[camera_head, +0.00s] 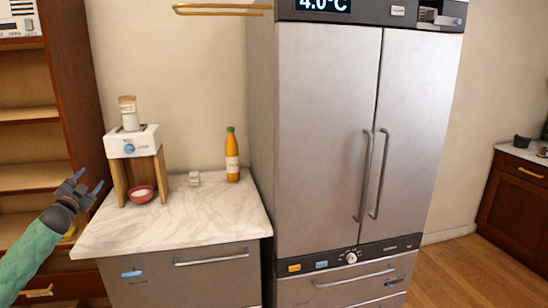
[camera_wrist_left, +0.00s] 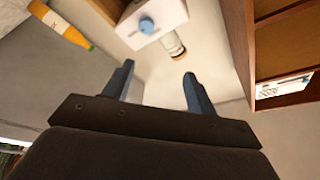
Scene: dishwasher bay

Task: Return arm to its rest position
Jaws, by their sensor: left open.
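My left gripper (camera_head: 88,183) shows at the left of the head view, at the end of a green arm. It is raised in front of the wooden shelf, left of the marble counter (camera_head: 205,215). Its two blue-grey fingers are apart with nothing between them, and they also show in the left wrist view (camera_wrist_left: 160,88). The white dispenser (camera_head: 133,142) on wooden legs stands on the counter to the right of the gripper, apart from it. My right gripper is in neither view.
A red bowl (camera_head: 141,194) sits under the dispenser. An orange bottle (camera_head: 232,155) and a small white container (camera_head: 194,178) stand on the counter. A tall steel fridge (camera_head: 325,130) is at its right. A wooden shelf (camera_head: 30,120) is at the left. Open floor (camera_head: 470,270) lies at the right.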

